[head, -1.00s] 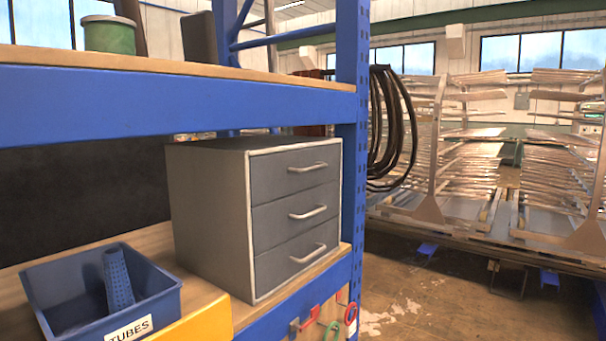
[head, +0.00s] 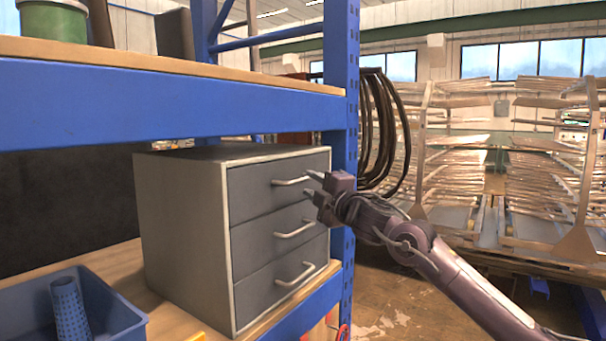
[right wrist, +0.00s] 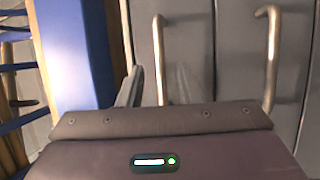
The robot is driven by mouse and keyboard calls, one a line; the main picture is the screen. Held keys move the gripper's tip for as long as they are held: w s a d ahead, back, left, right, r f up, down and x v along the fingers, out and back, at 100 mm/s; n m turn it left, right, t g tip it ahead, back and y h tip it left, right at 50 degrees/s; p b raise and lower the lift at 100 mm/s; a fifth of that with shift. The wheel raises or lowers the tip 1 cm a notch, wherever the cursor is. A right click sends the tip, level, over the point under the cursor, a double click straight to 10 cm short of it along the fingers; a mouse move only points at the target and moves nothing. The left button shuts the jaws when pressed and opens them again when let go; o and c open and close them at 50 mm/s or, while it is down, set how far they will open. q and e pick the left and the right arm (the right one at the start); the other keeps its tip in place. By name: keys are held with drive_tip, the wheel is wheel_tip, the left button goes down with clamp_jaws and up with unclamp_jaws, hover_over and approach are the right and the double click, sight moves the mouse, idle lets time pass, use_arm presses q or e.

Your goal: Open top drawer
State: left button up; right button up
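A grey cabinet (head: 185,215) with three stacked drawers stands on the wooden shelf, all drawers closed. The top drawer (head: 260,190) has a pale bar handle (head: 290,182). My right gripper (head: 313,183) is at the right end of that handle, with its two fingers apart. In the right wrist view, turned sideways, the top handle (right wrist: 159,55) appears between the open fingers (right wrist: 158,88). I cannot tell how deep the fingers reach around it or whether they touch it. The middle drawer's handle (right wrist: 271,50) shows further right there. My left gripper is not in view.
A blue rack post (head: 342,100) stands just right of the cabinet, and a blue beam (head: 170,105) runs above it. A blue bin (head: 115,310) sits at the lower left. Black cables (head: 380,130) hang behind the post. Open floor lies in front.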

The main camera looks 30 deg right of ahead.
sight(303, 180)
drive_tip(key=w, duration=0.2)
drive_tip(key=w+r+p, duration=0.1)
drive_tip(key=w, duration=0.1)
drive_tip(key=shift+a+p, duration=0.1)
drive_tip(key=shift+p, duration=0.2)
drive_tip(key=shift+w+f, duration=0.1)
drive_tip(key=shift+w, duration=0.15)
clamp_jaws()
